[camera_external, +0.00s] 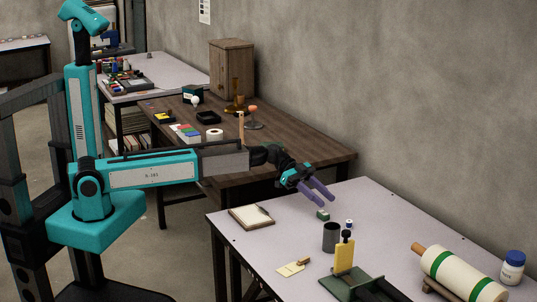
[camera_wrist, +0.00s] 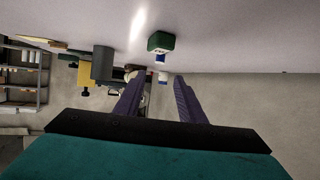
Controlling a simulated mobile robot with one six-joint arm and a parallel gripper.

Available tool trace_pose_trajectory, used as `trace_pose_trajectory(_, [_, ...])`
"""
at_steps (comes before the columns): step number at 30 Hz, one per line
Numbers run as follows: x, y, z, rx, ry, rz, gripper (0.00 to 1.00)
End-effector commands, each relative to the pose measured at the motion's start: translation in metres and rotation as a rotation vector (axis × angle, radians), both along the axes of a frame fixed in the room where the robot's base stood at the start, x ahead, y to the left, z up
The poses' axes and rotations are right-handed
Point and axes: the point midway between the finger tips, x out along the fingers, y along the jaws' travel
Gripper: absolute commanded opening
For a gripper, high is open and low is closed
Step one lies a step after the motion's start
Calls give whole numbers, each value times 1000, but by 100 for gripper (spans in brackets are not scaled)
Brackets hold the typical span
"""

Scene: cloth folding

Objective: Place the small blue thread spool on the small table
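A small blue thread spool (camera_external: 349,223) with white ends stands on the light-topped table (camera_external: 300,235), just right of a small green block (camera_external: 322,215). In the wrist view, which is upside down, a small blue piece (camera_wrist: 161,58), probably the spool, shows against the green block (camera_wrist: 160,42). My gripper (camera_external: 327,201) has purple fingers, parted and empty, above the table near the green block. Both fingers (camera_wrist: 158,78) also show apart in the wrist view. I cannot tell which table is the small one; a brown wooden table (camera_external: 300,147) stands behind.
A green-banded roll (camera_external: 462,275) and white bottle (camera_external: 513,267) are at right. The wall runs along the back.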

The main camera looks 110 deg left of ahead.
Motion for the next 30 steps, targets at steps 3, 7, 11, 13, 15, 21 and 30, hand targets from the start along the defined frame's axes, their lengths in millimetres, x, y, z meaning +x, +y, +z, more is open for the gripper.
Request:
trace_pose_trajectory(3, [-6, 2, 3, 0, 0, 0, 36])
trace_pose_trajectory(7, [-7, 3, 3, 0, 0, -1, 36])
trace_pose_trajectory(11, [-7, 3, 3, 0, 0, -1, 36])
trace_pose_trajectory(13, [-7, 3, 3, 0, 0, -1, 36])
trace_pose_trajectory(15, [-7, 3, 3, 0, 0, -1, 36])
trace_pose_trajectory(21, [-7, 3, 3, 0, 0, -1, 36])
trace_pose_trajectory(30, [7, -6, 5, -47, 35, 50, 36])
